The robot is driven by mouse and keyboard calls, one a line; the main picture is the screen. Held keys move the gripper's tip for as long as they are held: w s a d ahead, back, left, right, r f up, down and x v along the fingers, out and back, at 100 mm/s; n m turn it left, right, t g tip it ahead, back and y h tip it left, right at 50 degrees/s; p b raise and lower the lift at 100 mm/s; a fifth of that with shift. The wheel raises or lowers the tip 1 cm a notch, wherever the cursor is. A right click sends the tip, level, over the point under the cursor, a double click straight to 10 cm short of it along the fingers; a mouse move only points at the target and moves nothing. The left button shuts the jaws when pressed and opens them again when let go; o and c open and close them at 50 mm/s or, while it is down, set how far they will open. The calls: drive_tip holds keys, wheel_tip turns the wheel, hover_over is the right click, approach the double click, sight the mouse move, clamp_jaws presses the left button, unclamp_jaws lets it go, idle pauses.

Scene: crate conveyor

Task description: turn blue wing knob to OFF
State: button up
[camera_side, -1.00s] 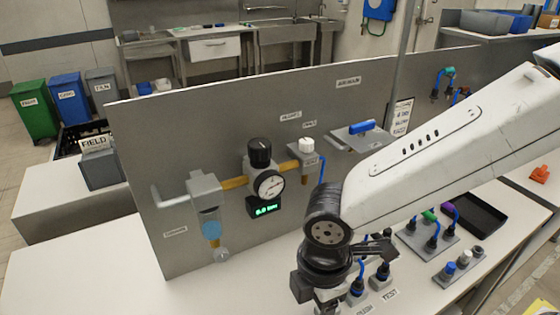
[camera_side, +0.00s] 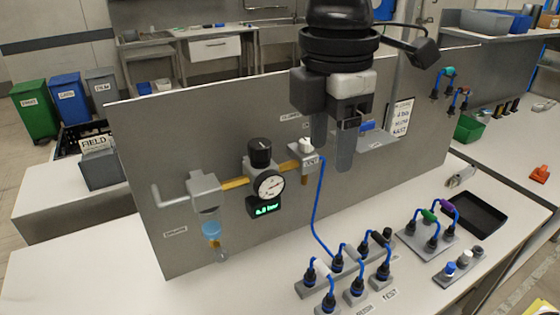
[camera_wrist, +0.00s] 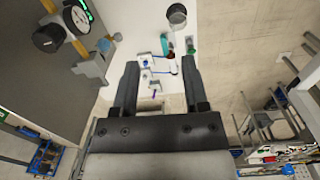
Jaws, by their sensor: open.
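A blue wing knob (camera_side: 367,126) sits on a grey box (camera_side: 378,141) fixed to the right part of the grey upright panel. In the side view my gripper hides much of it, and its exact angle cannot be told. My gripper (camera_side: 333,148) points down in front of the panel, its two fingers apart with nothing between them. It appears to the left of the knob, and no contact shows. In the wrist view my gripper (camera_wrist: 160,65) also has its fingers apart; I cannot make out the blue knob there.
A gauge (camera_side: 270,187) with a black knob (camera_side: 260,152) and a white knob (camera_side: 305,145) stand out from the panel. A blue hose (camera_side: 318,210) runs down to black plugs on the bench. A black tray (camera_side: 480,213) lies at the right.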

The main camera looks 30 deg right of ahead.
drive_tip(key=w+d+h, duration=0.2)
drive_tip(key=w+d, duration=0.7)
drive_tip(key=w, duration=0.3)
drive_tip(key=n+h, duration=0.1)
drive_tip(key=h, duration=0.1)
approach(363, 123)
drive_tip(key=shift+w+d+f, duration=0.15)
drive_tip(key=shift+f, duration=0.5)
drive_tip(key=shift+x, duration=3.9)
clamp_jaws()
